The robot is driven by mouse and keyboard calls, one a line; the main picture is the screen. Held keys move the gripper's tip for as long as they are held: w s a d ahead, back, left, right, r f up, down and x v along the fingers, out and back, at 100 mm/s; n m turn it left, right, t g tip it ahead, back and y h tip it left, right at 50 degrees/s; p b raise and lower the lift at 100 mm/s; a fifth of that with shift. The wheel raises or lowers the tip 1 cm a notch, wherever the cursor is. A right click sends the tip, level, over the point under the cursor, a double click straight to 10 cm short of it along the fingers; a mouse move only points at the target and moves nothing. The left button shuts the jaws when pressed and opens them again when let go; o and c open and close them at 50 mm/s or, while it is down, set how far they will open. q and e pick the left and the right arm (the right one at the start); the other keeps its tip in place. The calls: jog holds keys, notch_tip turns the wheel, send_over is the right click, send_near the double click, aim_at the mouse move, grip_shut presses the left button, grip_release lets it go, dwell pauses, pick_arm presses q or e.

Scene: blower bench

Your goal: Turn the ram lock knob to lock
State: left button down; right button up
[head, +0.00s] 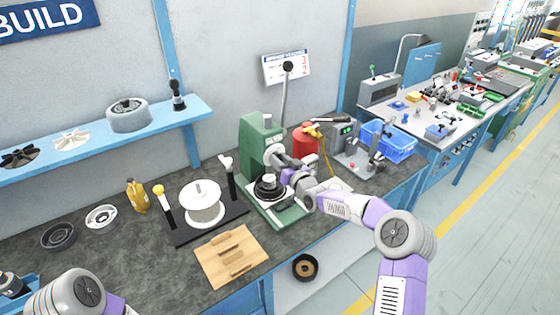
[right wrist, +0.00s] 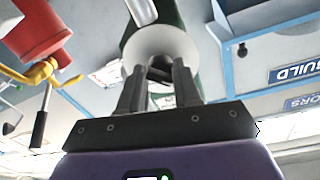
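The green press (head: 256,135) stands on the bench with its long lever up and a dark round part on its base. My right gripper (head: 287,174) is at the front of the press head, where it hides most of the detail. In the right wrist view my right gripper's fingers (right wrist: 158,72) point at a pale round face (right wrist: 163,43) on the press. A small dark piece (right wrist: 160,66), seemingly the ram lock knob, lies between the fingertips. Whether they press on it is unclear. My left gripper is out of view; only part of that arm shows.
A red container (head: 305,142) with a yellow top stands close behind my right gripper. A white spool (head: 202,203) on a black base and a wooden board (head: 231,256) lie left of the press. A blue bin (head: 389,142) is to the right.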

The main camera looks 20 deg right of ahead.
jog(key=shift+c, duration=1.3)
jog(key=shift+m, duration=0.3)
jog(key=m+b, duration=0.6)
jog(key=m, duration=0.7)
jog(key=shift+g+b, duration=0.35)
jog(key=shift+g, duration=0.05)
jog(key=shift+d+r+m+y+b, duration=0.15)
jog(key=shift+m+b, duration=0.3)
jog(key=shift+m, duration=0.5)
jog(key=shift+a+r+m+y+b, duration=0.1)
jog(key=shift+m+y+b, duration=0.25)
jog(key=shift+m, duration=0.6)
